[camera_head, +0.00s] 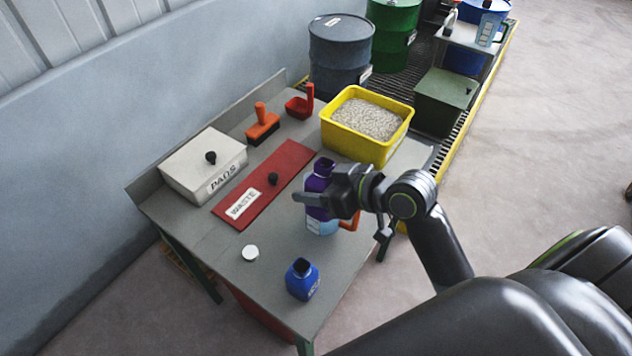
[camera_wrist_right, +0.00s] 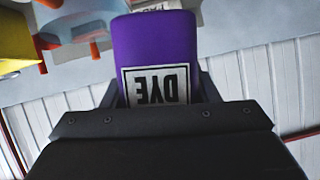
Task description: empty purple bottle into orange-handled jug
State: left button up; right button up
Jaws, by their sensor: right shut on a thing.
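The purple bottle (camera_head: 320,176) is held in my right gripper (camera_head: 318,200), above the jug in the head view. In the right wrist view the purple bottle (camera_wrist_right: 165,50) shows a white DYE label, upside down in the picture, between the jaws. The light blue jug (camera_head: 322,226) stands on the table under the gripper, with its orange handle (camera_head: 350,221) to the right. The gripper and bottle cover the jug's top, so I cannot tell whether the bottle's mouth is over its opening or whether liquid flows. My left gripper is in neither view.
A red WASTE lid (camera_head: 262,186), a white PADS box (camera_head: 203,163), an orange-handled brush (camera_head: 262,127), a red scoop (camera_head: 300,106) and a yellow granule tub (camera_head: 366,147) lie behind.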

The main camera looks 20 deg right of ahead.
jog(key=shift+w+d+r+m+g+p, duration=0.35)
jog(key=shift+m+g+p, duration=0.3)
jog(key=shift+p, duration=1.4)
jog(key=shift+a+m+g+y+p, duration=0.1)
jog(key=shift+m+g+y+p, duration=0.3)
jog(key=shift+p, duration=0.75)
jog(key=shift+s+a+f+m+g+y+p, duration=0.1)
jog(key=shift+s+a+m+g+y+p, duration=0.15)
jog(key=shift+m+g+p, duration=0.8)
jog(key=shift+s+a+n+g+y+p, duration=0.15)
jog(key=shift+s+g+y+p, duration=0.2)
jog(key=shift+p, duration=1.4)
jog(key=shift+s+a+f+m+g+y+p, duration=0.1)
jog(key=shift+s+f+m+g+y+p, duration=0.1)
jog(key=shift+m+g+p, duration=0.3)
jog(key=shift+s+a+f+m+g+y+p, duration=0.1)
jog(key=shift+m+g+y+p, duration=0.2)
jog(key=shift+p, duration=0.3)
jog(key=shift+f, duration=0.1)
jog(key=shift+f+g, duration=0.15)
jog(key=shift+g, duration=0.1)
jog(key=shift+p, duration=0.3)
jog(key=shift+s+m, duration=0.1)
jog(key=shift+m, duration=0.15)
